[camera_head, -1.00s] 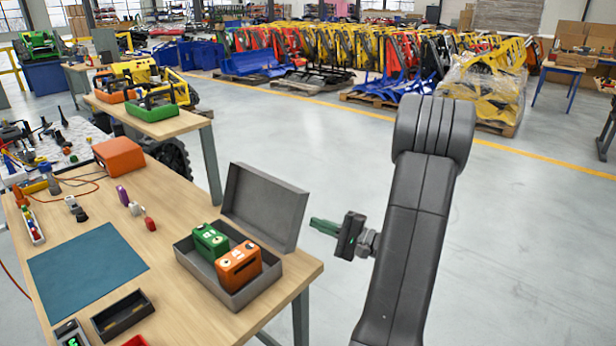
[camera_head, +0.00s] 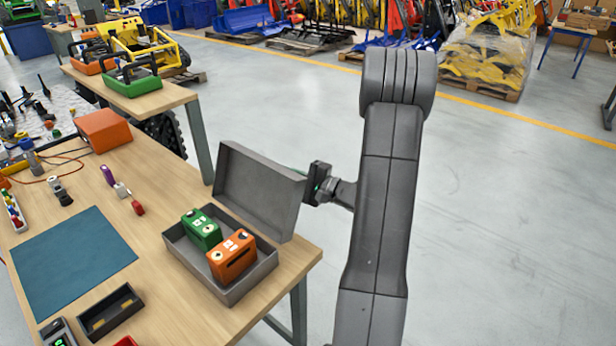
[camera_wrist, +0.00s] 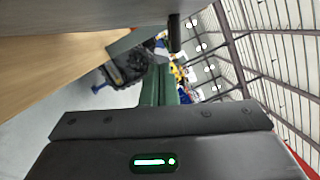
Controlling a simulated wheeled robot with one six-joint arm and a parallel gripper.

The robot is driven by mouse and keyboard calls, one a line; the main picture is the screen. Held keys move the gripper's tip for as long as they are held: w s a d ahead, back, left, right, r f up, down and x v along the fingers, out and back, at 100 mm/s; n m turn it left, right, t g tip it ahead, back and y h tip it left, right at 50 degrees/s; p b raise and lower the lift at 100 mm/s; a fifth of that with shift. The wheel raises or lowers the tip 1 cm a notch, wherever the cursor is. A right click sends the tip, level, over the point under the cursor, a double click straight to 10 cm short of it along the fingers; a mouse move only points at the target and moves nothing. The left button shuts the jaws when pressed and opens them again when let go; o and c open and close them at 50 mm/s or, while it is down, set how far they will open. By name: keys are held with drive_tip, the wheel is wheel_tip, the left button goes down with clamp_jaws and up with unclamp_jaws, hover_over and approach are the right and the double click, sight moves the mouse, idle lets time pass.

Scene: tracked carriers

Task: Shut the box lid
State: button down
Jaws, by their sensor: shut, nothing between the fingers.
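The grey box (camera_head: 186,256) sits near the right corner of the wooden table, holding a green block (camera_head: 201,230) and an orange block (camera_head: 232,256). Its grey lid (camera_head: 256,192) stands open, raised along the far side and tilted back. My gripper (camera_head: 303,175) is at the lid's right edge, its green fingers mostly hidden behind the lid in the head view. In the wrist view the green fingers (camera_wrist: 159,86) are shut together and empty. A grey surface, probably the lid (camera_wrist: 90,14), fills the top of that view close by. I cannot tell whether they touch.
The table (camera_head: 165,310) also holds a teal mat (camera_head: 72,260), a small dark open tray (camera_head: 111,313) and an orange case (camera_head: 103,131). A second table (camera_head: 150,95) stands behind. The floor right of my arm is clear.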

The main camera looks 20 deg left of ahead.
sight(281, 176)
drive_tip(key=shift+s+a+r+p, duration=0.1)
drive_tip(key=shift+s+a+r, duration=0.15)
drive_tip(key=shift+s, duration=0.3)
drive_tip(key=shift+s+a+r+p, duration=0.15)
drive_tip(key=shift+s+r, duration=0.1)
drive_tip(key=shift+s, duration=0.35)
drive_tip(key=shift+s+a+r+p, duration=0.1)
drive_tip(key=shift+s+a+r, duration=0.15)
drive_tip(key=shift+s, duration=0.3)
